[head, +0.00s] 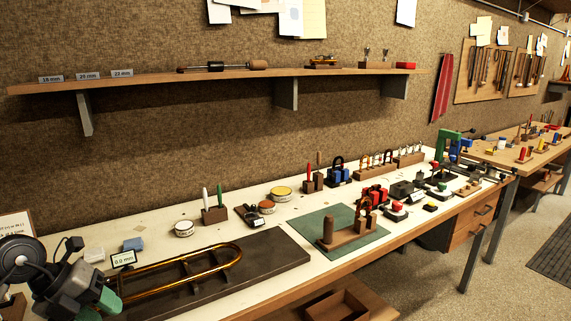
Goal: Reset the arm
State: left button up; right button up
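My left arm comes in at the lower left corner. Its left gripper (105,300), dark with green parts, is beside the near end of a brass slide tube. I cannot tell whether its fingers are open or touch the tube. The U-shaped brass slide (225,261) lies over a dark flat board (270,250) on the white bench. A small display reading 0.0 mm (123,259) stands by the slide's left end. My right gripper is not in view.
A green mat (318,220) with a wooden block fixture (345,235) lies right of the board. Round tins (280,193), marker holders (214,214) and small tools line the bench's back. A wall shelf (150,80) hangs above. A second bench (535,150) stands at right.

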pick_arm(q)
jog(key=d+r+n+t+h, duration=0.35)
jog(key=d+t+h, duration=0.6)
jog(key=d, duration=0.75)
jog(key=s+a+f+n+t+y, duration=0.1)
jog(key=s+a+f+n+y, duration=0.25)
jog(key=f+n+y, duration=0.65)
jog(key=s+a+f+n+t+y, duration=0.2)
jog(key=a+f+n+y, duration=0.35)
jog(key=n, duration=0.85)
jog(key=s+d+f+n+g, duration=0.1)
jog(key=s+d+f+g, duration=0.1)
jog(key=s+f+g, duration=0.55)
jog(key=s+d+f+n+g, duration=0.15)
jog(key=s+g, duration=0.25)
jog(key=s, duration=0.6)
notch_tip(320, 180, down, 27)
jog(key=s+g, duration=0.1)
jog(key=s+a+f+g, duration=0.1)
jog(key=s+a+f, duration=0.1)
jog(key=s+f, duration=1.3)
jog(key=shift+s+a+m, duration=0.15)
jog(key=shift+s+m, duration=0.25)
jog(key=shift+s, duration=0.05)
